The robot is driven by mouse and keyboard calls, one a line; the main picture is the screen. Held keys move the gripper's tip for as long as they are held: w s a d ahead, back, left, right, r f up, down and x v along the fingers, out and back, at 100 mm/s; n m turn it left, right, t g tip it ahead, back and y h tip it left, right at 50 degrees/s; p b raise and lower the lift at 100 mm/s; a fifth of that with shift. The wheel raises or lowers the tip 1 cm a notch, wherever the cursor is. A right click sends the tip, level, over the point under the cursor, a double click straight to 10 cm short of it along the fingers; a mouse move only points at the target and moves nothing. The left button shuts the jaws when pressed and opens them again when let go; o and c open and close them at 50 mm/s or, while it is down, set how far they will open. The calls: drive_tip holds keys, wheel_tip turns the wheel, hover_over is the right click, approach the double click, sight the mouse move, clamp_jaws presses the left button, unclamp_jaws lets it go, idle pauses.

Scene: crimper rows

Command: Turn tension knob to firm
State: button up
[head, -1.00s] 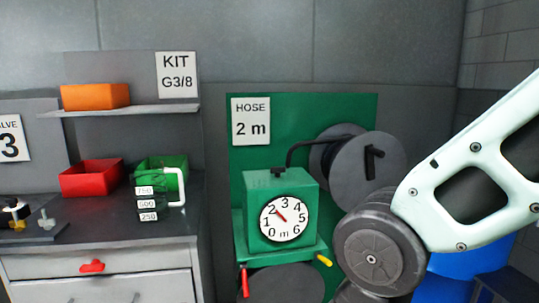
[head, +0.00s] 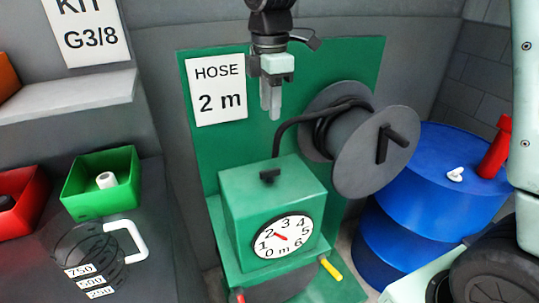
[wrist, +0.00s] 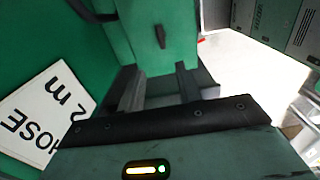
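The knob (head: 270,176) is a small black bar on top of the green meter box (head: 240,195). In the wrist view the knob (wrist: 160,37) shows on the box's green top, beyond my fingers. No soft or firm marking can be read beside it. My gripper (head: 271,116) points down above the box, clear of the knob. In the wrist view the two fingers of my gripper (wrist: 158,84) are apart with nothing between them. The white dial (head: 284,237) on the box front has a red needle pointing near 2.
A hose reel (head: 358,150) with black hose stands right of the box, close to my gripper. The green back panel (head: 225,150) with a "HOSE 2 m" sign (head: 216,90) is behind. A blue drum (head: 430,180) is right; a clear jug (head: 88,250) and green bin (head: 102,190) are left.

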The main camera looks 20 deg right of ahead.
sight(270, 170)
wheel_tip(270, 170, down, 17)
drive_tip(key=p, duration=0.3)
drive_tip(key=shift+s, duration=0.15)
drive_tip(key=shift+c, duration=0.3)
clamp_jaws()
